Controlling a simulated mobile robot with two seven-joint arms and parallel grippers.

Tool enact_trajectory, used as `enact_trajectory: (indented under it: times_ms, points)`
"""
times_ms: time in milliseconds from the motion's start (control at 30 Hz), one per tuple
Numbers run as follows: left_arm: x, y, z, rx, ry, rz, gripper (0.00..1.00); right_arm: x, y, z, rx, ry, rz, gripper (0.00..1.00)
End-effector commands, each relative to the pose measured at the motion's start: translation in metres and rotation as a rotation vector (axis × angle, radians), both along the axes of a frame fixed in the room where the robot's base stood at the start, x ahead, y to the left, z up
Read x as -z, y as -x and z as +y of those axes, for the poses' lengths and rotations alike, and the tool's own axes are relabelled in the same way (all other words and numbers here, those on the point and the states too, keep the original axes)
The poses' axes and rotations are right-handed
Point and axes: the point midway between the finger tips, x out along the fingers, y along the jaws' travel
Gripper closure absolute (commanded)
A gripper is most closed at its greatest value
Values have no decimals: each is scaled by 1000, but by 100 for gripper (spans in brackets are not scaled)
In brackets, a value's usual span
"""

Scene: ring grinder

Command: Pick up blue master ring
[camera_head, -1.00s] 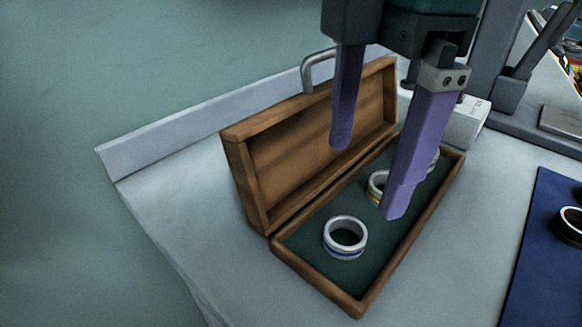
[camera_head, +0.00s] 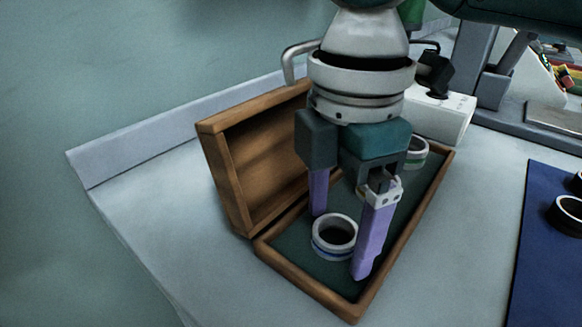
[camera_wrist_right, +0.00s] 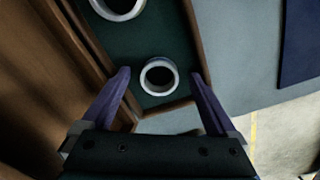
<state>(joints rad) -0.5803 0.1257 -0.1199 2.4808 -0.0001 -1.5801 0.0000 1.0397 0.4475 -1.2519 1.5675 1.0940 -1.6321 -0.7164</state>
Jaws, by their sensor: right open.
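The blue master ring (camera_head: 334,237) is a silver ring with a blue band. It lies on the green lining of the open wooden box (camera_head: 402,241), near the box's front end. My right gripper (camera_head: 338,245) is open, with its purple fingers on either side of this ring. In the right wrist view the ring (camera_wrist_right: 159,76) sits between and beyond the open fingertips (camera_wrist_right: 160,75), with a gap on both sides. I cannot tell how high the fingertips are above the lining. My left gripper is not in view.
A green-banded ring (camera_head: 415,152) lies at the box's far end. The raised lid (camera_head: 262,150) stands close on the left of my right gripper. A blue mat (camera_head: 545,235) with black rings (camera_head: 567,214) lies to the right.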

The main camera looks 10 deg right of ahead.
Motion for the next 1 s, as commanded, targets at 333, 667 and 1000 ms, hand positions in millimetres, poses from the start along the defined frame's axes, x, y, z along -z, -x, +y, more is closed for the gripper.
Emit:
enact_trajectory:
  times_ms: [333, 667, 1000]
  points:
    - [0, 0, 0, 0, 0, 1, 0, -1, 0, 0, 0, 0, 0, 30]
    - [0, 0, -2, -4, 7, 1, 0, -1, 0, 0, 0, 0, 0, 67]
    - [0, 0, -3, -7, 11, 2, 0, -1, 0, 0, 0, -1, 0, 100]
